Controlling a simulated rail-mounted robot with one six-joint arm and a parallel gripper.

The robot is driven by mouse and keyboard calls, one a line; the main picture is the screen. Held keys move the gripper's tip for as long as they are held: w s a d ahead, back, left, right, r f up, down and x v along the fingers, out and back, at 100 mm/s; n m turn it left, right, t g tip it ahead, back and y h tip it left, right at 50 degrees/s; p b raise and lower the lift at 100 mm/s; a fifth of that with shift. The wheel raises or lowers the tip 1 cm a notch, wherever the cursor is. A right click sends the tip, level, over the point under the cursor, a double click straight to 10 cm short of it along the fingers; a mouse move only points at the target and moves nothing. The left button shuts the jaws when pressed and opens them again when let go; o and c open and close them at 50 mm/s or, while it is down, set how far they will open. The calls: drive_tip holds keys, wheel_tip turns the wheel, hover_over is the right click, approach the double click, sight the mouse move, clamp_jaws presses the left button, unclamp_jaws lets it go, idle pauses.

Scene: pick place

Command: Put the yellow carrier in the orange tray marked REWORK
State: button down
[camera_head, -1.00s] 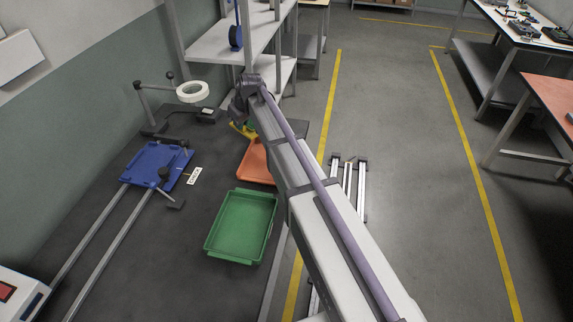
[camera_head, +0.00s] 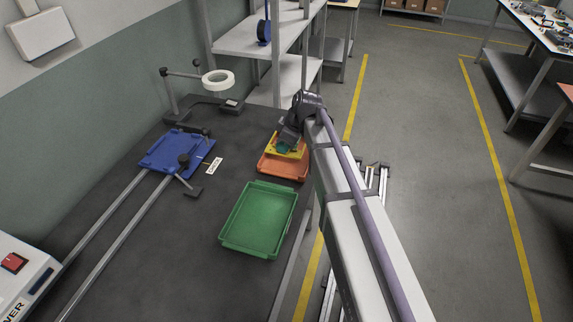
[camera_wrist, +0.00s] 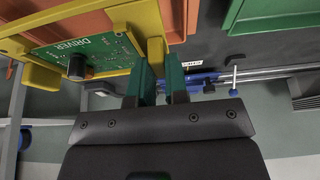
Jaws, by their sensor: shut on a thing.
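The yellow carrier (camera_head: 299,152) holds a green circuit board and sits over the far part of the orange tray (camera_head: 283,169) in the head view. In the wrist view the carrier (camera_wrist: 119,76) and its board, printed DRIVER, fill the upper left, with the orange tray (camera_wrist: 72,28) beyond it. My gripper (camera_head: 287,137) is shut on the carrier's edge; its green fingertips (camera_wrist: 163,72) show in the wrist view. I cannot tell whether the carrier touches the tray. No REWORK marking is readable.
An empty green tray (camera_head: 258,218) lies just nearer than the orange one. A blue plate (camera_head: 172,152) on rails and a white ring (camera_head: 217,80) on a stand are to the left. Shelving (camera_head: 250,42) stands behind.

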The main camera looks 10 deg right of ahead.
sight(287, 156)
wheel_tip(287, 156, down, 7)
drive_tip(key=b, duration=0.5)
drive_tip(key=shift+f, duration=0.2)
drive_tip(key=shift+r, duration=0.3)
drive_tip(key=shift+f, duration=0.25)
drive_tip(key=c, duration=1.1)
unclamp_jaws()
drive_tip(key=shift+r, duration=0.1)
